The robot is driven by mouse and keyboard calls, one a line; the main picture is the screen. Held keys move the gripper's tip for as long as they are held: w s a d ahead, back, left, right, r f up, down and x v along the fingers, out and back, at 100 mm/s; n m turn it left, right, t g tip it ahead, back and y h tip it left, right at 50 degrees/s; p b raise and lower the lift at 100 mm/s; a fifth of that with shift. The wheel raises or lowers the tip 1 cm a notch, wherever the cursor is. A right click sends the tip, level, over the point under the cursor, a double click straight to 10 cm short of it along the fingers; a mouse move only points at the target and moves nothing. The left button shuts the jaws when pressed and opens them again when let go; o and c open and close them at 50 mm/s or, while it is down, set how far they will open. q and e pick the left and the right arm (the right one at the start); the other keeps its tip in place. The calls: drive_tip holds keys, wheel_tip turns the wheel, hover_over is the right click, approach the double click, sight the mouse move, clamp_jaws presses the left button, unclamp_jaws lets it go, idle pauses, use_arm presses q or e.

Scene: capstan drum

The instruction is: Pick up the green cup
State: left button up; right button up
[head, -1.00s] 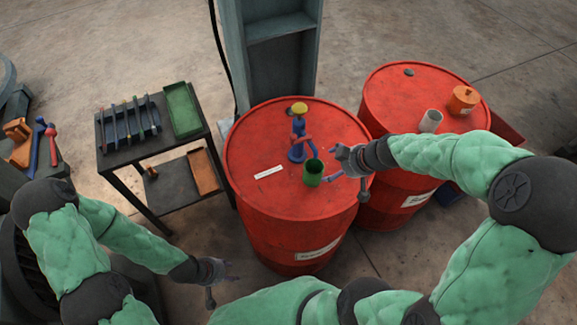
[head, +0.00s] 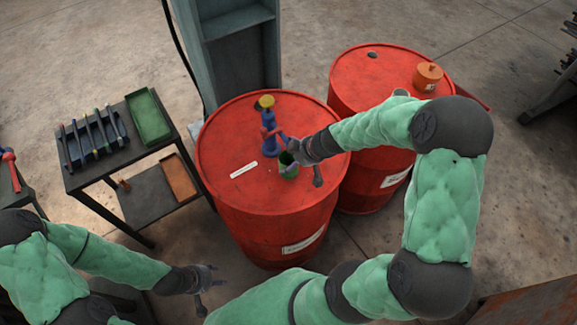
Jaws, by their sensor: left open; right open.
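The green cup (head: 288,171) stands upright on top of the nearer red drum (head: 222,135). My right gripper (head: 291,154) is open at the cup's right side, with its fingers over and around the rim. Whether the fingers touch the cup cannot be told. My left gripper (head: 209,279) is open and empty, low in front of the drum at the left.
A blue figure-like tool with a yellow top (head: 267,122) stands just behind the cup. A white label (head: 243,170) lies left of it. A second red drum (head: 345,70) carries an orange pot (head: 428,77). A dark cart (head: 75,180) with a green tray (head: 148,117) stands left.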

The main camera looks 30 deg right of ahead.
drive_tip(key=shift+w+a+f, duration=0.1)
drive_tip(key=shift+w+f, duration=0.1)
drive_tip(key=shift+f, duration=0.25)
drive_tip(key=c, duration=1.2)
drive_tip(key=shift+r, duration=0.2)
